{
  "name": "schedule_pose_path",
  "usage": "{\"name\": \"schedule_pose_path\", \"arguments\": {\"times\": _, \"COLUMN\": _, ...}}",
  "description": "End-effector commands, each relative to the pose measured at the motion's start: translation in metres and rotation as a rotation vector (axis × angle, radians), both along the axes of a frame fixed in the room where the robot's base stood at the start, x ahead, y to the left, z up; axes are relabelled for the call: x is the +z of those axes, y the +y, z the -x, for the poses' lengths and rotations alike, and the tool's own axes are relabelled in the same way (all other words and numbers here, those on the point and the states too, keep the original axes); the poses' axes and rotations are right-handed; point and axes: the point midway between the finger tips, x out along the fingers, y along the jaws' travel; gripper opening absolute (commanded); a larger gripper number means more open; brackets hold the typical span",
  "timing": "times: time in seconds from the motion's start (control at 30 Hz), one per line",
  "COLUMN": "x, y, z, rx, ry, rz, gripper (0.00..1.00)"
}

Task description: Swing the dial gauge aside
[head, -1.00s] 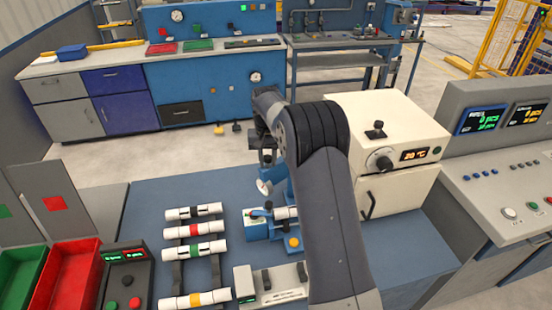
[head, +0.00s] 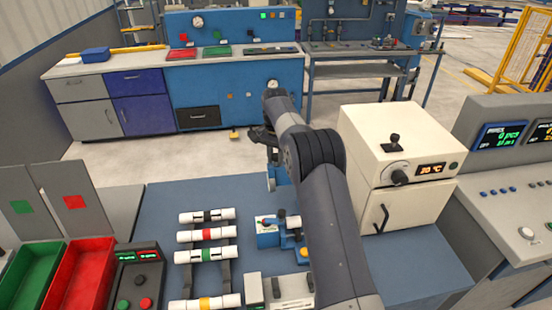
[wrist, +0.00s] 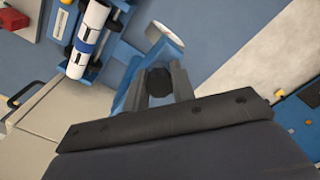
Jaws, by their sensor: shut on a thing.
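The dial gauge (head: 271,182) shows in the head view as a small pale disc with blue parts, partly hidden by my arm, behind the blue fixture (head: 268,238). In the wrist view its blue arm (wrist: 128,98) slants beneath my gripper (wrist: 158,84), with a pale round end (wrist: 164,36) above the fingers. My gripper is shut on a black knob (wrist: 158,80) that seems to belong to the gauge's arm. A white pipe with a blue band (wrist: 85,42) lies in the blue fixture at the wrist view's upper left. The gauge's face cannot be read.
A cream oven (head: 400,150) stands right of my arm; its handle side shows in the wrist view. Several white banded pipes (head: 206,235) lie on a rack to the left, beside a control box (head: 138,280). The blue table's far left part is clear.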

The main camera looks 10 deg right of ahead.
Motion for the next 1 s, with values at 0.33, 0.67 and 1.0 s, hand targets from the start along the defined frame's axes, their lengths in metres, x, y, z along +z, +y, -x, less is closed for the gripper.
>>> {"name": "schedule_pose_path", "arguments": {"times": 0.33, "x": 0.003, "y": 0.0, "z": -0.003, "rx": -0.004, "ry": -0.012, "rz": -0.001, "gripper": 0.26}}
{"name": "schedule_pose_path", "arguments": {"times": 0.67, "x": 0.002, "y": 0.0, "z": -0.001, "rx": -0.002, "ry": -0.007, "rz": -0.001, "gripper": 0.46}}
{"name": "schedule_pose_path", "arguments": {"times": 1.0, "x": 0.018, "y": 0.0, "z": -0.002, "rx": -0.002, "ry": -0.008, "rz": -0.001, "gripper": 0.46}}
